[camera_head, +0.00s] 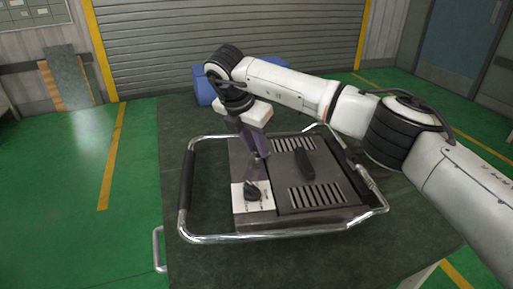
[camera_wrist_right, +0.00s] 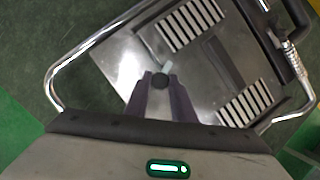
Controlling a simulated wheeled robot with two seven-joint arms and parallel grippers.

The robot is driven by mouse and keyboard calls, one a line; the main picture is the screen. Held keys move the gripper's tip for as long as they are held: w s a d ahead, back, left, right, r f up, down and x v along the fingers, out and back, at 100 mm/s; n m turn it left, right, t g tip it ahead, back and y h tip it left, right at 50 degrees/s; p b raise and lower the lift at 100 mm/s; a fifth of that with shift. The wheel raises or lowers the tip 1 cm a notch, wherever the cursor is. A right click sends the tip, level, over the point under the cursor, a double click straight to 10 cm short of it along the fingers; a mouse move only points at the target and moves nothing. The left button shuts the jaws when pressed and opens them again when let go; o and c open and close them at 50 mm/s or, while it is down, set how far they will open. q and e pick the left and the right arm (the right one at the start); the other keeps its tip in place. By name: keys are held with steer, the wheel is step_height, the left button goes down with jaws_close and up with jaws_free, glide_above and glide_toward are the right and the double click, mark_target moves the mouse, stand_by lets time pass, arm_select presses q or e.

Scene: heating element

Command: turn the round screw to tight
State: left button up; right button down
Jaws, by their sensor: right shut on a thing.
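The round screw is a small black knob (camera_head: 253,191) on a white marked plate (camera_head: 239,203) at the front left of the heating device (camera_head: 310,210). In the right wrist view the dark round screw (camera_wrist_right: 160,80) sits between the tips of my two purple fingers. My right gripper (camera_wrist_right: 160,84) reaches down from above and is shut on the round screw. In the head view the gripper (camera_head: 253,182) partly overlaps the knob. The marks on the plate are too small to read. My left gripper is in neither view.
The device has slotted vents (camera_head: 315,194), a black handle (camera_head: 304,164) and a chrome tube frame (camera_head: 275,237) around it. It stands on a dark table (camera_head: 200,265). A blue box (camera_head: 206,84) is behind, partly hidden by my right arm. The table's left side is clear.

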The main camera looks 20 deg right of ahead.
steer(key=shift+a+m+g, duration=0.1)
steer(key=shift+m+g, duration=0.2)
steer(key=shift+m, duration=0.6)
steer(key=shift+w+m+g+h+p, duration=0.1)
steer(key=shift+m+g+h+p, duration=0.4)
steer(key=shift+m, duration=1.1)
steer(key=c, duration=1.5)
jaws_free()
steer(key=shift+r, duration=0.1)
